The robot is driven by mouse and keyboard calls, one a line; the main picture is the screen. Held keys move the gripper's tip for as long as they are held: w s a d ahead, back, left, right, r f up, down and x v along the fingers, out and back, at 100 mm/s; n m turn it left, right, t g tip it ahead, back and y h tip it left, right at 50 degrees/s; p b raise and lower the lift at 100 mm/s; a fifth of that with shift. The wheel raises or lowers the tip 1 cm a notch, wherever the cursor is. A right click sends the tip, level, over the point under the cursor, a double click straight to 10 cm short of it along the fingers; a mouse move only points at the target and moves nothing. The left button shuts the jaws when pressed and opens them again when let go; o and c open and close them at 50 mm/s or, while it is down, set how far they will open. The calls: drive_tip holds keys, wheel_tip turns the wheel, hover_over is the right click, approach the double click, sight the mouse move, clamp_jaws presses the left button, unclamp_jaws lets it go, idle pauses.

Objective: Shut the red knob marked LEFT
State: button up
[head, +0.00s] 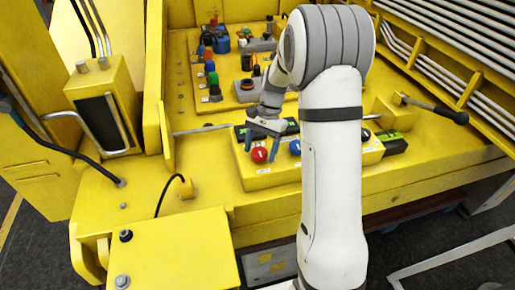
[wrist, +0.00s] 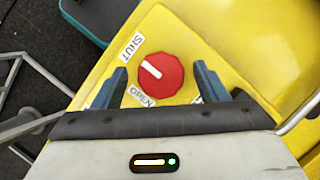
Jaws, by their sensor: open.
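The red knob (head: 259,155) sits on the front of a yellow panel box in the head view. In the wrist view the red knob (wrist: 168,82) is a faceted disc with a white pointer mark directed up-left, between the SHUT label (wrist: 132,46) and the OPEN label (wrist: 142,96). My gripper (wrist: 160,68) is open, one blue finger on each side of the knob with visible gaps. In the head view my gripper (head: 261,150) is at the knob. A third label is mostly hidden by the right finger, and LEFT is not readable.
A blue knob (head: 295,147) sits just right of the red one, close to my arm. A dark-handled lever (head: 440,109) stands at the right. Several coloured controls stand on the panel behind. A yellow box (head: 170,255) is at the front left.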

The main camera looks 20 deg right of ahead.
drive_tip(key=shift+w+r, duration=0.1)
drive_tip(key=shift+r, duration=0.15)
drive_tip(key=b+v, duration=0.1)
drive_tip(key=v, duration=0.6)
drive_tip(key=shift+r, duration=0.2)
drive_tip(key=shift+d, duration=0.1)
